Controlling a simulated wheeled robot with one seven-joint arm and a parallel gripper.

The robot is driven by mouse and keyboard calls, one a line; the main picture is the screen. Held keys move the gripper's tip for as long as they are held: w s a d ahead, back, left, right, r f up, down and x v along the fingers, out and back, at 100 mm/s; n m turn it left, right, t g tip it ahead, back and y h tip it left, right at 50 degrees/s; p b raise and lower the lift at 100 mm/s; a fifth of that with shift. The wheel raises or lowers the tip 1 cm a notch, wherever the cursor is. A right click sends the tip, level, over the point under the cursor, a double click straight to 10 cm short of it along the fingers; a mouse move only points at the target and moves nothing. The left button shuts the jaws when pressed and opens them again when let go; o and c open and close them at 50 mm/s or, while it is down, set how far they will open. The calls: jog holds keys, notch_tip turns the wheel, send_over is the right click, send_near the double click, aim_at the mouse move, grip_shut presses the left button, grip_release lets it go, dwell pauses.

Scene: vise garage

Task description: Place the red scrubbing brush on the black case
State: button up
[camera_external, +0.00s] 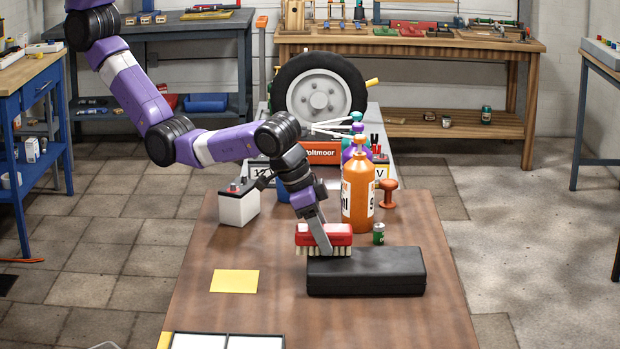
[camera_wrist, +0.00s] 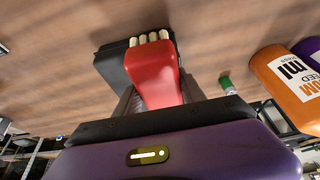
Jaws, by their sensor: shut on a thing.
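The red scrubbing brush (camera_external: 338,236) with pale bristles is held in my gripper (camera_external: 322,240), bristles down. In the external view it is at the back left edge of the black case (camera_external: 370,272), overlapping its top edge. I cannot tell whether the bristles touch the case. The case lies closed and flat on the brown table. In the wrist view the brush (camera_wrist: 152,75) sits between my fingers (camera_wrist: 160,100), and the case (camera_wrist: 110,62) shows behind it, partly hidden by the brush.
An orange bottle (camera_external: 358,190) and a small green can (camera_external: 379,233) stand just behind the case. A battery (camera_external: 238,204) stands at the back left. A yellow sheet (camera_external: 234,281) lies left of the case. The table's front right (camera_external: 400,325) is clear.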

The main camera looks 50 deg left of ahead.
jog(key=shift+f, duration=0.3)
jog(key=o, duration=1.5)
jog(key=shift+s+r, duration=0.1)
jog(key=shift+r, duration=0.4)
jog(key=v, duration=1.1)
jog(key=shift+a+r, duration=0.1)
jog(key=shift+r, duration=0.05)
